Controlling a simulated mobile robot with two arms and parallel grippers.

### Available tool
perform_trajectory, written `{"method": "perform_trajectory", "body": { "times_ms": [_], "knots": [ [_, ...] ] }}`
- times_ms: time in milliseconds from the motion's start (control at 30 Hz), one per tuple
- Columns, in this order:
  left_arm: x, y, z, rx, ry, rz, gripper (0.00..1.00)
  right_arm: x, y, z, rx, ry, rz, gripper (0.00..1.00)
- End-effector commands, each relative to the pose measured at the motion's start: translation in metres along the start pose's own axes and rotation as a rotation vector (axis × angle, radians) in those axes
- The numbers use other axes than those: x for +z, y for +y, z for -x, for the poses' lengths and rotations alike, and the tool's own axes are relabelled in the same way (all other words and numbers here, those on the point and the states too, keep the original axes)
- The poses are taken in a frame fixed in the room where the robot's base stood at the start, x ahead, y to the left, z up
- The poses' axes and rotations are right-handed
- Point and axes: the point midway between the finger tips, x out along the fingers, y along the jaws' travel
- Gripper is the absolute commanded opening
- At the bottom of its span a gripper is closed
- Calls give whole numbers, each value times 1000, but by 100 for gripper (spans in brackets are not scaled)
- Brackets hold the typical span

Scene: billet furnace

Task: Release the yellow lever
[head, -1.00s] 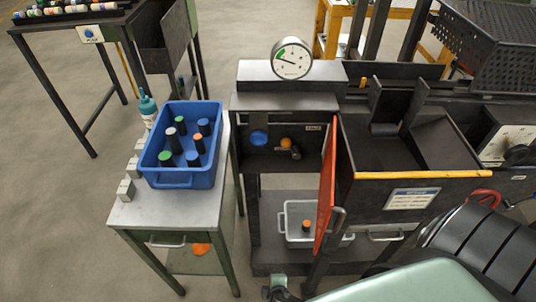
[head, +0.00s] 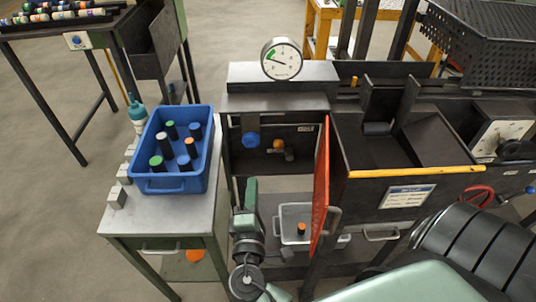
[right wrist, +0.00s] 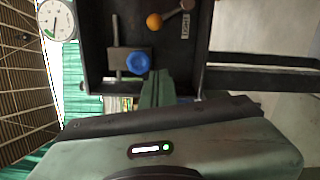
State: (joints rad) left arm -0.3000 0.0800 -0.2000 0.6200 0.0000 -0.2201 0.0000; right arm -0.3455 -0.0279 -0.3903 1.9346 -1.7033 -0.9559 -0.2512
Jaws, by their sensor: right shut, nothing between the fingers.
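The yellow lever has an orange-yellow ball knob (head: 278,143) on a short grey arm, in the dark recess below the gauge. In the right wrist view its ball (right wrist: 154,21) is near the top, with the grey arm running up to the right. My right gripper (head: 251,184) is green, shut and empty, below and left of the lever and apart from it. In the right wrist view its fingers (right wrist: 157,76) point up, just below the blue knob (right wrist: 138,62). My left gripper is not in view.
The blue knob (head: 250,140) hangs left of the lever. An orange-red door (head: 321,190) stands open to the right. A pressure gauge (head: 282,60) sits above. A grey tray (head: 282,232) is on the lower shelf. A blue bin (head: 172,184) of billets stands on the left table.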

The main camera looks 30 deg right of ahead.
Motion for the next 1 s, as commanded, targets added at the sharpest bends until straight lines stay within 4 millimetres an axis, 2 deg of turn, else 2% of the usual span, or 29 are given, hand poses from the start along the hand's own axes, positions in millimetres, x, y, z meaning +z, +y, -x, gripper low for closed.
{"method": "perform_trajectory", "body": {
  "times_ms": [167,267,633,800,1000],
  "knots": [
    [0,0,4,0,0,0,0,0,1,-9,0,0,1,0],
    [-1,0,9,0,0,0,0,0,3,-23,1,0,0,0],
    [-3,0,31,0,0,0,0,0,3,-101,1,-1,2,0],
    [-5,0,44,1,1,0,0,25,2,-107,-2,1,3,0],
    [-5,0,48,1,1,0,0,38,0,-110,-2,1,1,0]
  ]
}}
